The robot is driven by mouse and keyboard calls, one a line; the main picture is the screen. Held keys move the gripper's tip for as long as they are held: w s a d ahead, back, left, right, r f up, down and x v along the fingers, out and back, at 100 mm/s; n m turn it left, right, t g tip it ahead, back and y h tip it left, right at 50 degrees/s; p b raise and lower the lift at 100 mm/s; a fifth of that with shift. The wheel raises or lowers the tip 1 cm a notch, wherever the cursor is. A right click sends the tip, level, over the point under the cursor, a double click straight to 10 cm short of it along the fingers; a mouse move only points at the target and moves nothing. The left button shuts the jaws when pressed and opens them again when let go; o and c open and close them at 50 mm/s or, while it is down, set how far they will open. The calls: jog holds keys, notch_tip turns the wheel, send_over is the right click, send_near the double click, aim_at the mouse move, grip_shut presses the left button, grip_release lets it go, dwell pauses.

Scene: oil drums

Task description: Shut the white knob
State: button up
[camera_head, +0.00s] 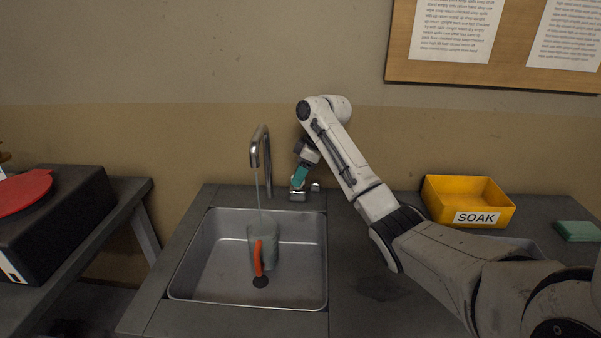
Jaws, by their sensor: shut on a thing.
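My gripper (298,181) has teal fingers that point down, just right of the tap (263,150). The fingers are shut on the small pale knob (298,192) at the back edge of the sink; the fingers hide most of it, so its exact turn cannot be told. A thin stream of water runs from the tap's spout into a grey-green jug (262,236) with an orange handle. The jug stands in the steel sink (190,270) under the spout, beside the drain.
A yellow SOAK tray (437,203) stands on the counter at the right, with a green sponge or cloth (578,231) beyond it. A black box with a red disc (22,190) sits on the left bench. My arm spans the counter's right side.

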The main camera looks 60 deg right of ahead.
jog(key=m+p, duration=0.1)
jog(key=p, duration=0.1)
jog(key=m+h+p, duration=0.1)
jog(key=m+p, duration=0.1)
jog(key=shift+a+r+m+h, duration=0.2)
jog(key=shift+m+h, duration=0.1)
jog(key=shift+f+m+h+p, duration=0.15)
jog(key=shift+m+h+p, duration=0.15)
jog(key=shift+m+p, duration=0.75)
jog(key=o, duration=1.1)
jog(key=shift+c, duration=0.2)
jog(key=v, duration=1)
jog(key=shift+r+b, duration=0.3)
jog(key=shift+r, duration=0.05)
jog(key=shift+s, duration=0.15)
